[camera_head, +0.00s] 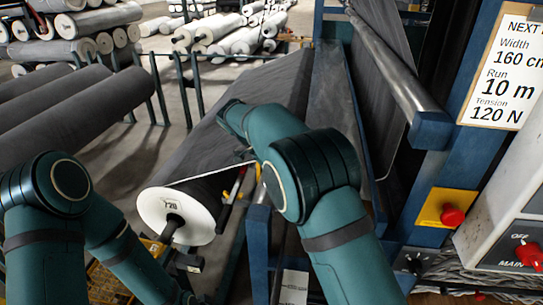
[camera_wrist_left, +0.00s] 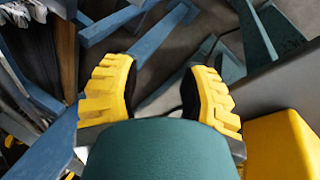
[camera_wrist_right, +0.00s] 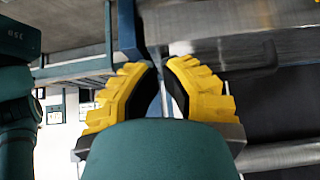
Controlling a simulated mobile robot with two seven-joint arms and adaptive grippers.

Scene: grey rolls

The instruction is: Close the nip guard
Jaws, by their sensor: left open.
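I cannot single out the nip guard with certainty. A long blue-edged panel (camera_head: 333,100) stands beside the metal roller (camera_head: 388,62) of the blue machine in the head view. My right arm crosses in front of the machine, and its gripper is hidden there. In the right wrist view my right gripper (camera_wrist_right: 161,66) has its yellow fingers close together, with a blue bar behind them; whether they touch it is unclear. In the left wrist view my left gripper (camera_wrist_left: 160,68) is open and empty, above blue frame bars. It is hidden in the head view.
A large grey roll with a white end (camera_head: 180,216) lies left of my right arm. Other grey rolls (camera_head: 75,110) rest on a rack at left. A yellow plate with a red button (camera_head: 452,216) and a sign (camera_head: 503,75) are at right.

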